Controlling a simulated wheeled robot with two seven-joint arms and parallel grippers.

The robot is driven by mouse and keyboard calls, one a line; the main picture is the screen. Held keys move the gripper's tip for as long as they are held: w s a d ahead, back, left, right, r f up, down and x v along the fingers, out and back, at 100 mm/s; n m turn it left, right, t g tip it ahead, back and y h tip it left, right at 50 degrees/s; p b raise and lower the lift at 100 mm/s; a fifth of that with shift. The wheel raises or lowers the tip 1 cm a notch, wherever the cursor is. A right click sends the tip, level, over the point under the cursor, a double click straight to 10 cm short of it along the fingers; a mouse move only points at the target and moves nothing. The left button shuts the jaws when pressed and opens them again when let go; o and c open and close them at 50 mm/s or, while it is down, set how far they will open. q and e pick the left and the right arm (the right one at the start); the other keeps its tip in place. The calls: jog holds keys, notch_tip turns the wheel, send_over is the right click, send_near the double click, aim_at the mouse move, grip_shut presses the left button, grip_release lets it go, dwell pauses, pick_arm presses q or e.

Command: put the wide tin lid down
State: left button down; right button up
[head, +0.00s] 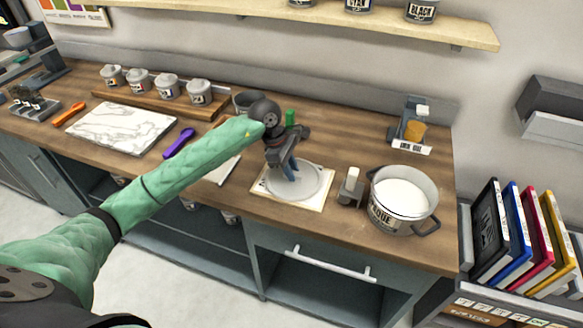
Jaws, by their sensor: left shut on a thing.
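The wide tin lid (302,187) is a round grey disc. It is over a square cream mat (265,188) on the counter, and I cannot tell whether it touches the mat. My left gripper (289,170) points down onto the lid from above and is shut on it near its middle; the fingers hide the part they grip. A wide tin (386,221) of white ink stands open to the right of the mat, its label partly readable. My right gripper is not in view.
A small grey block with a pale top (351,188) stands between mat and tin. A bottle stand (411,130) is behind. A marble slab (122,127), purple tool (179,143) and row of small lidded jars (169,86) lie left. Coloured frames (518,235) stand right of the counter.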

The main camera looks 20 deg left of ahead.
pick_arm(q)
jog(key=shift+f, duration=0.3)
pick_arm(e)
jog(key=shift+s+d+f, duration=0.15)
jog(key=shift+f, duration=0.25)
pick_arm(q)
jog(key=shift+f, duration=0.1)
jog(key=c, duration=1.3)
grip_release()
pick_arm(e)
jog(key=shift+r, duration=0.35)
pick_arm(q)
jog(key=shift+o, duration=0.2)
jog(key=shift+a+r, duration=0.15)
jog(key=shift+r, duration=0.2)
jog(key=b+v, duration=0.5)
jog(key=v, duration=0.6)
jog(key=shift+r, duration=0.25)
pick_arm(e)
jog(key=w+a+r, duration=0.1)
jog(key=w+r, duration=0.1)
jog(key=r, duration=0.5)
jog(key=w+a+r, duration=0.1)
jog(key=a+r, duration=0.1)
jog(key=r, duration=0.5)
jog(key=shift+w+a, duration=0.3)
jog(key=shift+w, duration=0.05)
